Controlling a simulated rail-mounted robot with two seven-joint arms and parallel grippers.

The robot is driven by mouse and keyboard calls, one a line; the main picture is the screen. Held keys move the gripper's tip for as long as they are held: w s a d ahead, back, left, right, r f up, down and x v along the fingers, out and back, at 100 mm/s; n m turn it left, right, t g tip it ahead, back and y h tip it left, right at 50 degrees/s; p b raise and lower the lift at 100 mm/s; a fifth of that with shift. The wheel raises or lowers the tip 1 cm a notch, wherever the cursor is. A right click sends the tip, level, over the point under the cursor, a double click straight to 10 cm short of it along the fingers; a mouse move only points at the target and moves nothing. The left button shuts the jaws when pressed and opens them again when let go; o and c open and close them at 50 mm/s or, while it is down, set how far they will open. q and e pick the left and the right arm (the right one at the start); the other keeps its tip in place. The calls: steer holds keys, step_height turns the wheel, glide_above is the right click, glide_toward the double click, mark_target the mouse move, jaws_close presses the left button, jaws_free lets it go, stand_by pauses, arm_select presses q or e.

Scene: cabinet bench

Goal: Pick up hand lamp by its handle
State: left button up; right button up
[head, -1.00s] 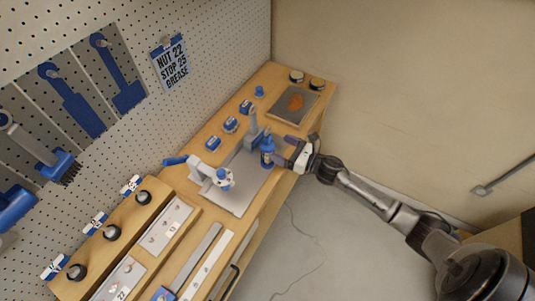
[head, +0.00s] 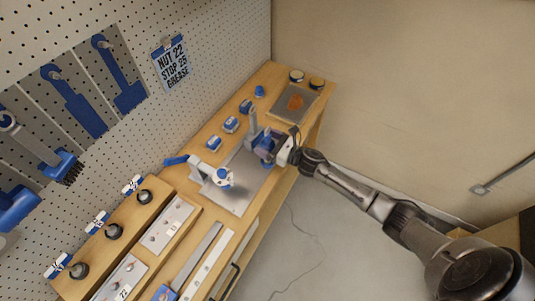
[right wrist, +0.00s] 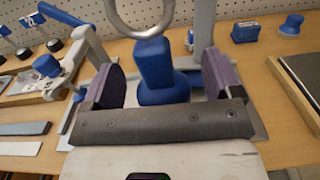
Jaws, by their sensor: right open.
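A blue upright object, apparently the hand lamp (head: 266,147), stands at the right side of a grey plate on the bench. In the right wrist view its blue body (right wrist: 155,65) narrows above a wider base, and a grey metal ring (right wrist: 140,25) shows above it. My right gripper (head: 274,149) is at the blue object, coming in from the right. In the right wrist view the gripper (right wrist: 163,82) is open, with one purple-grey pad on each side of the blue body and visible gaps. The lower front of the object is hidden behind the gripper. My left gripper is not in view.
The grey plate (head: 236,201) also carries a grey stand with a blue arm (head: 180,160). Several small blue items line the bench behind, and a dark tray (head: 283,107) lies at the far end. A pegboard (head: 225,60) bounds the left side.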

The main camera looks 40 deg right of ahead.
steer(key=c, duration=1.5)
steer(key=shift+r, duration=0.1)
